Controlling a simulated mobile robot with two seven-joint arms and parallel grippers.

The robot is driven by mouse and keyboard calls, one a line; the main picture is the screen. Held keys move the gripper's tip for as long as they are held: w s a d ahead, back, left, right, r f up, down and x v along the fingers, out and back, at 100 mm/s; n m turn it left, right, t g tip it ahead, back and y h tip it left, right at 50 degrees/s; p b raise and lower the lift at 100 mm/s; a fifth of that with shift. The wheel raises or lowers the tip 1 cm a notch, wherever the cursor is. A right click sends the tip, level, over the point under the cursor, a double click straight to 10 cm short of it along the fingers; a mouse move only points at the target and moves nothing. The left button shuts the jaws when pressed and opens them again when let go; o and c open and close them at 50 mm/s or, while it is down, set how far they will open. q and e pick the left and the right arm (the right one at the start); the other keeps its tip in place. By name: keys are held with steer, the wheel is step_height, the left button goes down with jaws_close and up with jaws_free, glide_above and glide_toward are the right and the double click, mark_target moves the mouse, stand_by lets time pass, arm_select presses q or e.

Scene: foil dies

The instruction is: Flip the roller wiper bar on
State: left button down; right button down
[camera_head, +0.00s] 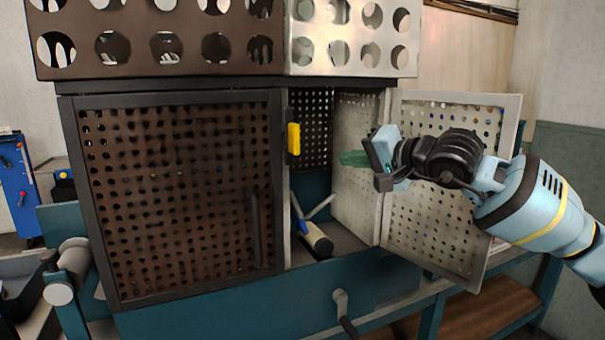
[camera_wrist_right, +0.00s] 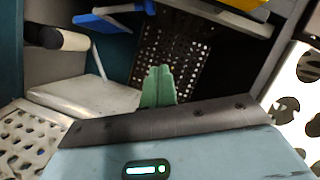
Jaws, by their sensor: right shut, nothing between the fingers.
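Inside the open right side of the cabinet, a cream roller with a dark end (camera_head: 318,240) lies low behind the opening. Thin blue and pale bars (camera_head: 320,207) stick up beside it; I cannot tell which is the wiper bar. In the right wrist view the roller (camera_wrist_right: 62,39) is at the upper left, with a blue bar (camera_wrist_right: 105,16) above and right of it. My right gripper (camera_head: 353,158) has green fingers, shut and empty, at the opening, above and right of the roller, apart from it. Its fingers also show in the wrist view (camera_wrist_right: 158,87). My left gripper is not in view.
The right perforated door (camera_head: 450,180) stands open behind my right forearm. The left dark perforated door (camera_head: 180,190) is shut. A yellow handle (camera_head: 293,138) is at the opening's left edge. A crank (camera_head: 342,305) sticks out below.

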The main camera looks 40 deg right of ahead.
steer(key=shift+w, duration=0.15)
steer(key=w+a+f+p, duration=0.4)
steer(key=w, duration=0.5)
steer(key=shift+w+a, duration=0.3)
steer(key=shift+w, duration=0.05)
steer(key=shift+a+f, duration=0.1)
